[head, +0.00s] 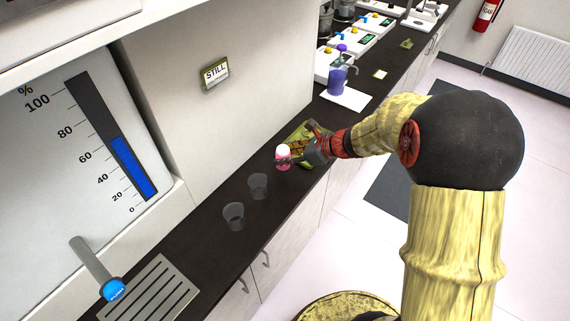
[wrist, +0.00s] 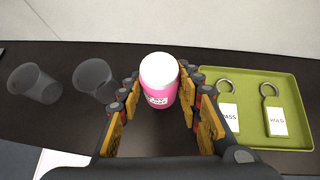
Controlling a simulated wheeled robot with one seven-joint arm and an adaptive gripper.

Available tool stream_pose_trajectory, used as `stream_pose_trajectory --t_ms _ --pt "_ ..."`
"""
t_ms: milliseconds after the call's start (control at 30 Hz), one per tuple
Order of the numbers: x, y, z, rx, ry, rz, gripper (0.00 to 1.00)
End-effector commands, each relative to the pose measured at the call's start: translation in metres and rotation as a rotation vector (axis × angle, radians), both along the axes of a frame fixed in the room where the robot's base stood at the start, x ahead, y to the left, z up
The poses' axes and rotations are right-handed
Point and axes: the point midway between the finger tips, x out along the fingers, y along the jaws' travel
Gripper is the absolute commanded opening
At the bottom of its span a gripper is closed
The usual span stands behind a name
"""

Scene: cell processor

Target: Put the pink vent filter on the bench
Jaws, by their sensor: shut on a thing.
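The pink vent filter (head: 284,158) is a small pink cylinder with a white top and a white label. My gripper (head: 293,160) is shut on it from the right, and the filter looks upright. In the wrist view the filter (wrist: 158,88) sits between the two fingers of my gripper (wrist: 158,92). The dark bench (head: 272,222) lies below it. I cannot tell whether the filter's base touches the bench, as its lower end is partly hidden.
Two dark clear cups (head: 258,186) (wrist: 95,78) stand left of the filter. A purple bottle (head: 338,80) stands on a white mat farther back.

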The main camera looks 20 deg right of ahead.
Motion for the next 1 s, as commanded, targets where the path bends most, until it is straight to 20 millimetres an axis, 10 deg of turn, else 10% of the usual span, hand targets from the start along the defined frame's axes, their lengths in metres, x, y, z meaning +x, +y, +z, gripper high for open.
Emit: stream_pose_trajectory --t_ms 833,867,1000 --pt "0.011 0.0 -0.047 0.0 0.0 -0.001 0.0" --pt "0.01 0.0 -0.047 0.0 0.0 -0.001 0.35" --pt "0.01 0.0 -0.046 0.0 0.0 -0.001 0.43"
